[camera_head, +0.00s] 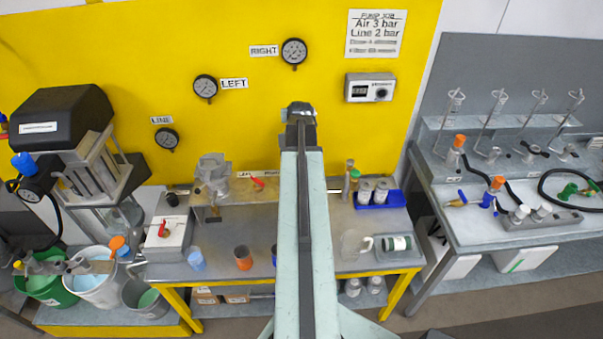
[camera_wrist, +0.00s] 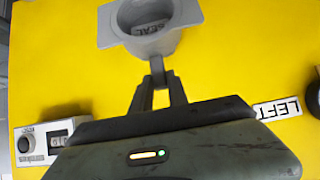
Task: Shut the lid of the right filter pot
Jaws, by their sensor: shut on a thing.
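In the wrist view, a grey round pot part (camera_wrist: 183,44) with a squarish flange and a SEAL label inside shows against the yellow wall. I take it for the right filter pot's lid, but cannot tell lid from body for sure. A short grey tab (camera_wrist: 157,64) sticks out from it towards me. My gripper (camera_wrist: 158,80) is shut on this tab. In the head view my arm hides the gripper and the right pot. The grey left filter pot (camera_head: 213,172) stands on the shelf left of my arm.
A red-handled valve (camera_head: 258,182) sits by the shelf just left of my arm. Bottles stand in a blue tray (camera_head: 396,201) to the right. Gauges (camera_head: 294,52) and a control box (camera_head: 370,88) hang on the yellow wall.

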